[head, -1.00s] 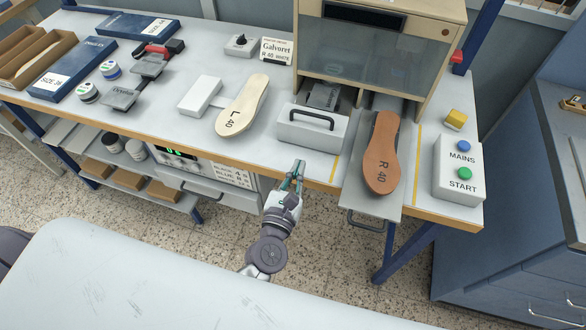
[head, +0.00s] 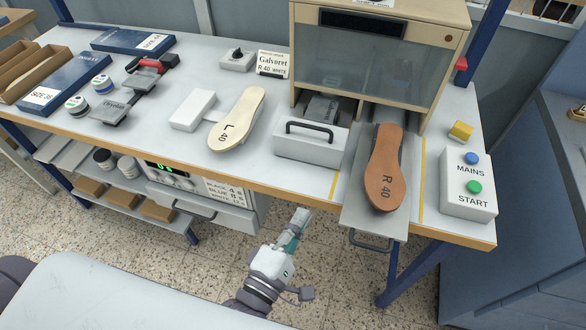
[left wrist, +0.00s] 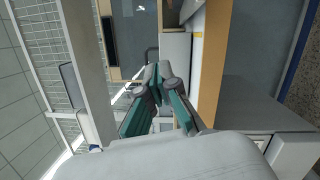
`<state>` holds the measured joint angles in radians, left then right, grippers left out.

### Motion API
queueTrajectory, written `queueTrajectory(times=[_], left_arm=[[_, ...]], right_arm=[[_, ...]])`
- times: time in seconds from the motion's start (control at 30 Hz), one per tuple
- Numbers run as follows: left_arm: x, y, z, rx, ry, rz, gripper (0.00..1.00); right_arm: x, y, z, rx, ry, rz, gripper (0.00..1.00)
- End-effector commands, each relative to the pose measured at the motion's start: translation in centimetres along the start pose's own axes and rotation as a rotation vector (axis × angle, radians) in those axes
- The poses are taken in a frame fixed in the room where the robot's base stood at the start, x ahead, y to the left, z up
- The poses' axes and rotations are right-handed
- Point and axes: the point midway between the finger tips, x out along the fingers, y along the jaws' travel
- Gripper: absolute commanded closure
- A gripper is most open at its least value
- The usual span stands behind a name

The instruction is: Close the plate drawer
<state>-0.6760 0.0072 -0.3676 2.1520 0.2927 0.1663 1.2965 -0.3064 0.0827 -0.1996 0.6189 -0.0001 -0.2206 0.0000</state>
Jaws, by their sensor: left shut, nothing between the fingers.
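A grey drawer (head: 311,146) with a black bar handle stands pulled out from under the wooden press cabinet (head: 365,66), with a dark metal plate (head: 322,107) behind its front. To its right a flat slide (head: 374,224) sticks out past the bench edge, bearing a brown insole (head: 383,170) marked R 40. My left gripper (head: 302,217) is shut and empty, in front of the bench edge, below and apart from the grey drawer. Its closed fingers also show in the left wrist view (left wrist: 159,80). My right gripper is not in view.
A cream insole (head: 237,118) marked L 40 and a white block (head: 192,110) lie left of the drawer. A control box (head: 468,190) with MAINS and START buttons stands at the right. Another handled drawer (head: 215,210) is under the bench.

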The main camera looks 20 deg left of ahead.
Motion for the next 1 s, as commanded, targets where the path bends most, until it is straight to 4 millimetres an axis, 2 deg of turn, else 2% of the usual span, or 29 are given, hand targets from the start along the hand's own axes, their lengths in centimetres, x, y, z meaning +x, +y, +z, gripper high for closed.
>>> queueTrajectory(times=[0.03,0.17,0.2,0.4,0.5,0.6,0.63,0.7,0.8,1.0], left_arm=[[0.0,-0.7,0.3,0.272,-0.025,-0.009,1.0],[-0.1,-1.7,0.4,1.017,-0.075,-0.037,1.0],[-0.1,-2.0,0.2,1.246,-0.084,-0.046,1.0],[-0.3,-2.5,-2.4,2.358,-0.104,-0.134,1.0],[-0.4,-1.9,-3.8,2.802,-0.102,-0.203,1.0],[-0.5,-1.2,-4.9,3.119,-0.101,-0.275,1.0],[-0.5,-1.0,-5.1,-3.067,0.096,0.282,1.0],[-0.6,-0.6,-5.4,-2.95,0.089,0.291,1.0],[-0.3,-0.2,-5.7,-2.877,0.085,0.297,1.0],[2.3,0.3,-6.0,-2.87,0.081,0.295,1.0]], right_arm=[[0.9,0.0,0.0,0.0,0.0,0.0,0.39],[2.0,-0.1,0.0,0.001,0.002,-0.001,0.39],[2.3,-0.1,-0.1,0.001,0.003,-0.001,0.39],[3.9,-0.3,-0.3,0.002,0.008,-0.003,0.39],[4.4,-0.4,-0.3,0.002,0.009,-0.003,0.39],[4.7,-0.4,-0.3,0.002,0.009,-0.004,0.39],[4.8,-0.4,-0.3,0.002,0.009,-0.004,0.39],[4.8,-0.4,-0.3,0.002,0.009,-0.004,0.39],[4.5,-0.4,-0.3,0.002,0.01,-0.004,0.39],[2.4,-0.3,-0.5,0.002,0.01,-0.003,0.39]])
